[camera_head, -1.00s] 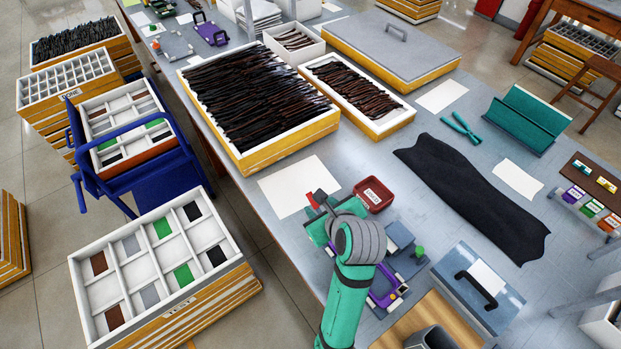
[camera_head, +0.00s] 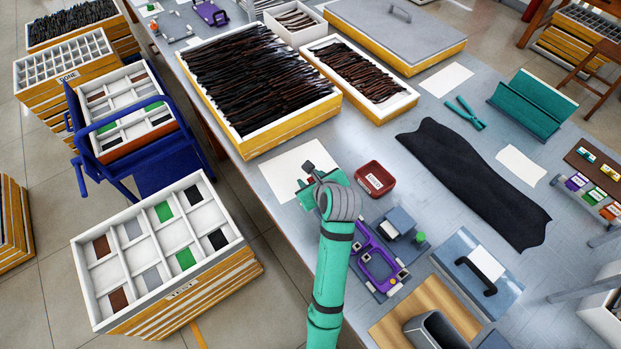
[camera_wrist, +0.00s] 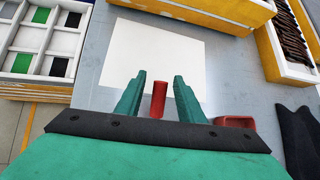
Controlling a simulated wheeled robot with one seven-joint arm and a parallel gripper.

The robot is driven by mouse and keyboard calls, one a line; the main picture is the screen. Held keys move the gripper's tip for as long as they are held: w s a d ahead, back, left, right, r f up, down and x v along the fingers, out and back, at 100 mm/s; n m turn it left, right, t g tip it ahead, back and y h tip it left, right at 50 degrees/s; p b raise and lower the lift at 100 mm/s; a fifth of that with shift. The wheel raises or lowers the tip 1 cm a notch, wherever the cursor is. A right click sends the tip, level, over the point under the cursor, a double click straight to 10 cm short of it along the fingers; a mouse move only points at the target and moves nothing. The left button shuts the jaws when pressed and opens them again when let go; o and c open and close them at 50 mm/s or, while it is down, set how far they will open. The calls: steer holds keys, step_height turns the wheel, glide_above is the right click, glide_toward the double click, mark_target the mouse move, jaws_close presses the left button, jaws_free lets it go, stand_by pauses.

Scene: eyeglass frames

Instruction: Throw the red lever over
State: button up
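The red lever (camera_wrist: 158,102) shows in the wrist view as a short red bar between my two fingers, with a gap on each side. My gripper (camera_wrist: 160,95) is open around it, and no contact shows. In the head view my gripper (camera_head: 306,184) is at the white sheet's lower edge, largely hidden by my wrist. Only a small bit of red shows there, too small to tell apart. A purple frame fixture (camera_head: 364,263) with grey blocks lies to the right of my arm.
A dark red bin (camera_head: 374,165) stands close to the right of my gripper. A white sheet (camera_head: 290,164) lies beyond. A large tray of dark frames (camera_head: 290,128) stands behind it. A green knob (camera_head: 420,237) and a blue handled box (camera_head: 455,248) are to the right.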

steer(key=shift+w, duration=0.1)
jaws_close()
